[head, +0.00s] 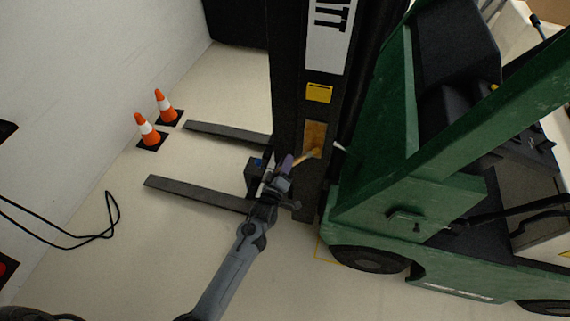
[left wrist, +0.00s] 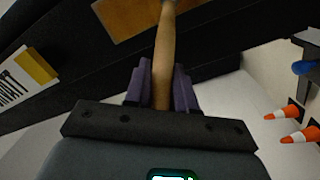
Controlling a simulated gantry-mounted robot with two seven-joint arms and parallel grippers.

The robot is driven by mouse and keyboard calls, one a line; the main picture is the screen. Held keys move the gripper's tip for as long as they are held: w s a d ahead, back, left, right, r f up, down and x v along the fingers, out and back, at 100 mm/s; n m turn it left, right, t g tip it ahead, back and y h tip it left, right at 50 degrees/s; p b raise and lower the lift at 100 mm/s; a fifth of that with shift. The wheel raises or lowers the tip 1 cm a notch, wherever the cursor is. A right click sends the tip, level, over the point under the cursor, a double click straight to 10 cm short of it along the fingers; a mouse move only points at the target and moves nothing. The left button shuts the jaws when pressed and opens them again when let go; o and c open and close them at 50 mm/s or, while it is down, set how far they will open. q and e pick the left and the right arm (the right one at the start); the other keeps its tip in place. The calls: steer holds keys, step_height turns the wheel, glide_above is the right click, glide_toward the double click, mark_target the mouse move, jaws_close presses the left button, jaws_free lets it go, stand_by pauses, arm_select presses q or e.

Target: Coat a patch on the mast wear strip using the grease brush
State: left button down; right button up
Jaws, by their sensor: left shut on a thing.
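The mast wear strip (head: 314,133) is a brown patch on the dark mast (head: 288,75) in the head view. It also shows at the top of the left wrist view (left wrist: 118,16). My left gripper (head: 287,163) is shut on the wooden handle of the grease brush (head: 303,158), just left of the strip. In the left wrist view the brush handle (left wrist: 162,60) stands between purple fingers and points at the strip. The brush head is at the strip's lower part in the head view. I cannot tell whether the bristles touch it.
A yellow label (head: 319,93) sits above the strip. Two dark forks (head: 200,194) reach left from the mast. Two orange cones (head: 147,131) stand near the wall. The green truck body (head: 385,175) is close on the right. A black cable (head: 75,238) lies at left.

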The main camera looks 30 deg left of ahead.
arm_select(q)
steer(key=shift+f+b, duration=1)
steer(key=shift+f, duration=0.4)
steer(key=shift+f+b, duration=1.15)
steer(key=shift+f, duration=0.3)
steer(key=shift+r, duration=0.1)
steer(key=s+d+p, duration=0.2)
steer(key=s+p, duration=0.3)
steer(key=s, duration=0.3)
steer(key=shift+s, duration=0.3)
